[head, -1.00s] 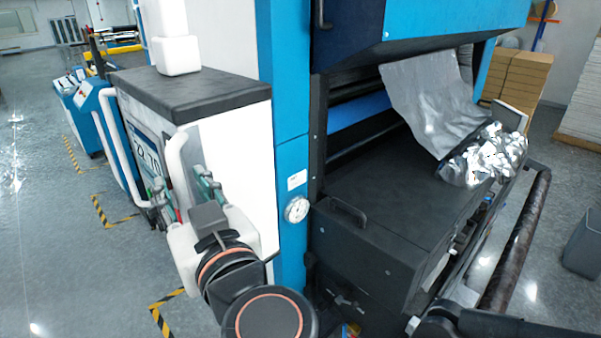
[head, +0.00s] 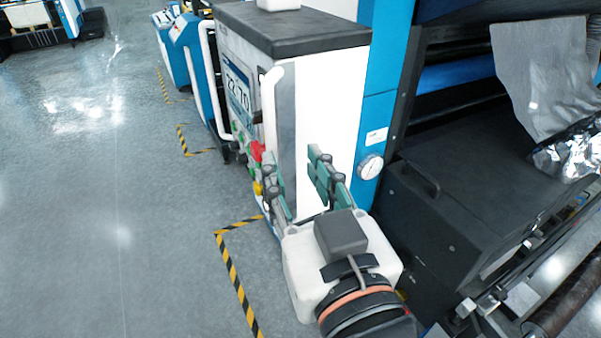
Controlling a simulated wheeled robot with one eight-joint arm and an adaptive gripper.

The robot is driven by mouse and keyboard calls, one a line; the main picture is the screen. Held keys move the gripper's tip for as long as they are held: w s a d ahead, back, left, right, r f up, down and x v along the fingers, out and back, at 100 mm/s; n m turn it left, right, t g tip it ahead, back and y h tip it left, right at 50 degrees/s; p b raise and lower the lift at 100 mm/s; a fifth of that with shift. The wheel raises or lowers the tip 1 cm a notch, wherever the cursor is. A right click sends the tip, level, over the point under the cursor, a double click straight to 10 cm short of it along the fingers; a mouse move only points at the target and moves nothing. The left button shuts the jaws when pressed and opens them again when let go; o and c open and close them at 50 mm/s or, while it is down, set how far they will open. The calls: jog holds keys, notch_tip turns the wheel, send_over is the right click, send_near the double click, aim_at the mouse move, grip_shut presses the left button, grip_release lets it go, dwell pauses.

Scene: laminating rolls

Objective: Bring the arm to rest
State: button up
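My gripper (head: 291,160) shows at the lower middle of the head view, with a white body and green-and-black jointed fingers. The two fingers are spread apart, and I see nothing held between them. It points away from me, in front of the white cabinet side of the machine. Whether the fingers touch the cabinet is not clear. My dark wrist with an orange ring lies behind the gripper at the bottom edge. The rest of my arm is out of view.
The white control cabinet (head: 325,100) with a dark top stands just beyond my gripper. A gauge (head: 370,166) sits on the blue column to its right. Silver film (head: 545,85) hangs at the right. Open floor (head: 100,200) lies left, with yellow-black tape (head: 236,282).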

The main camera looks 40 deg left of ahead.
jog(key=shift+d, duration=0.1)
dwell(0.6)
jog(key=w+d+f+m+h+b, duration=0.1)
jog(key=w+d+f+h+b, duration=0.1)
jog(key=w+d+f+b, duration=0.55)
jog(key=w+d+f+m+h+b, duration=0.1)
jog(key=w+d+f+b, duration=0.3)
jog(key=f, duration=0.6)
jog(key=w+d+f+m+h+b, duration=0.1)
jog(key=w+d+f+h+b, duration=0.2)
jog(key=f+b, duration=0.5)
jog(key=d+f+m+g+h+b, duration=0.1)
jog(key=d+f+m+h+b, duration=0.3)
jog(key=d+f, duration=0.7)
jog(key=d+f+m+g+h+b, duration=0.1)
jog(key=d+f+m+h+b, duration=0.3)
jog(key=d+f, duration=0.7)
jog(key=d+h+b, duration=0.1)
jog(key=d, duration=0.4)
jog(key=shift+s+f+g+b, duration=0.2)
jog(key=shift+s+g+b, duration=0.2)
jog(key=shift+a, duration=0.1)
